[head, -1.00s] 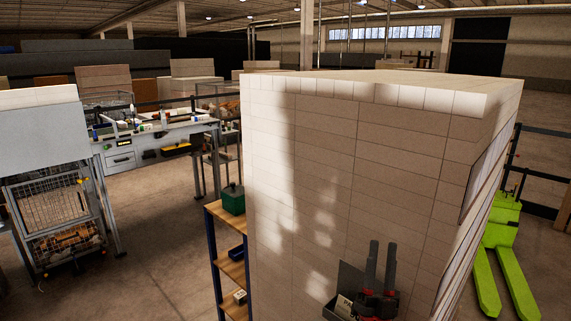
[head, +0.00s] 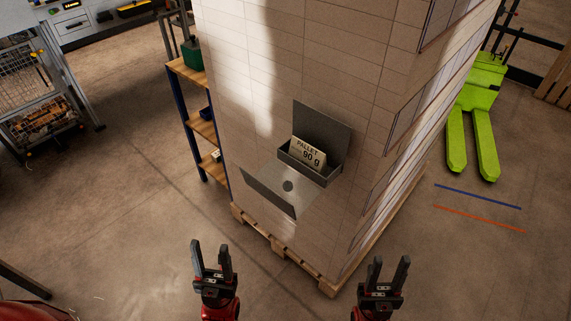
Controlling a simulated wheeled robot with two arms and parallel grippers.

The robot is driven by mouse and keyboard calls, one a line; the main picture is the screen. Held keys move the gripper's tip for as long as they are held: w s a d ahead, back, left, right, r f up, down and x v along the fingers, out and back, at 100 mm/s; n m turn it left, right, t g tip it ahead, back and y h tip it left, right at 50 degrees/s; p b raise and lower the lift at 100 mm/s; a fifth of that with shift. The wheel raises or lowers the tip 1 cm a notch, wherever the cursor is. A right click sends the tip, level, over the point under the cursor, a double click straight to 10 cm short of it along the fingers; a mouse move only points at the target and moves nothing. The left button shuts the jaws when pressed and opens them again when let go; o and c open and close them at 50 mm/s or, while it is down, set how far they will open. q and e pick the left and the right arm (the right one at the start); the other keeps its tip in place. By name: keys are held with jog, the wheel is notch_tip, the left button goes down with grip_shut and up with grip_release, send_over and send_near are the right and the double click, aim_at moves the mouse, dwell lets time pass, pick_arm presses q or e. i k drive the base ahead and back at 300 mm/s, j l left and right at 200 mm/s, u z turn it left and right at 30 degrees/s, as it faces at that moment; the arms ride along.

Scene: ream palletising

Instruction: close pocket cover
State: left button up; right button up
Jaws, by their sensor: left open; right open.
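A grey pocket (head: 305,167) is fixed to the face of a tall stack of wrapped reams (head: 265,60). A card reading "PALLET 90 g" (head: 308,153) stands in it, its top showing. A dark flat plate (head: 322,128) rises upright behind the pocket's mouth, so the mouth is uncovered. Below the pocket is a lighter grey panel (head: 268,188) with a round dark spot; I cannot tell how it joins the pocket. My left gripper (head: 211,250) is open and empty at the lower left, apart from the stack. My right gripper (head: 388,266) is open and empty at the lower right, below the pocket.
The stack stands on a wooden pallet (head: 285,257). A shelf unit (head: 190,105) with a green box (head: 192,54) stands close to its left. A green pallet truck (head: 470,130) and floor lines (head: 480,197) are at the right.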

aim_at(283, 205)
jog(key=l+u, duration=0.15)
jog(key=u, duration=1.15)
jog(key=l+u, duration=0.3)
jog(key=l, duration=0.15)
jog(key=k+l+u, duration=0.15)
jog(key=l+u, duration=0.2)
jog(key=k+l+u, duration=0.15)
jog(key=l+u, duration=0.15)
jog(key=l, duration=0.2)
jog(key=k+l+u, duration=0.15)
jog(key=l+u, duration=0.2)
jog(key=k+l, duration=0.4)
jog(key=l, duration=0.25)
jog(key=k+l+u, duration=0.1)
jog(key=k+l, duration=0.35)
jog(key=l, duration=0.15)
jog(key=k+l, duration=0.45)
jog(key=l, duration=0.2)
jog(key=i+u, duration=0.05)
